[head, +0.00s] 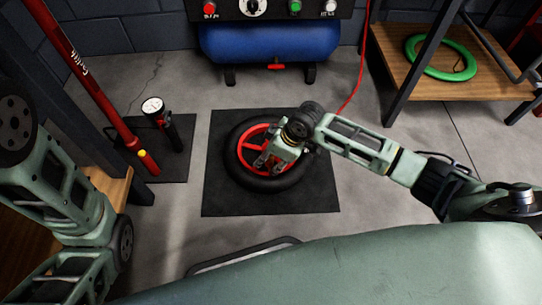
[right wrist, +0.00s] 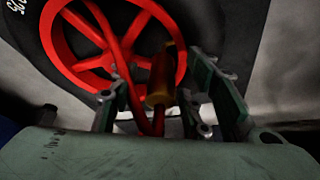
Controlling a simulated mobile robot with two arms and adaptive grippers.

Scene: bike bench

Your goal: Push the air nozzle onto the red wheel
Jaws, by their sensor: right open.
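The red wheel (head: 256,136) with its black tyre (head: 240,172) lies flat on a black mat. It also fills the upper part of the right wrist view (right wrist: 82,68). My right gripper (head: 270,163) is over the wheel's lower right part, its fingers open. I cannot tell whether the nozzle touches the wheel or a finger. The wheel's valve cannot be made out. My left arm shows at the left, but its gripper is out of view.
A blue compressor tank (head: 270,42) stands behind the black mat (head: 222,196). A red hose (head: 358,82) runs down behind my right arm. A floor pump (head: 160,120) stands left, near a red pole (head: 95,85). A wooden shelf (head: 405,75) holds a green ring (head: 425,66) at right.

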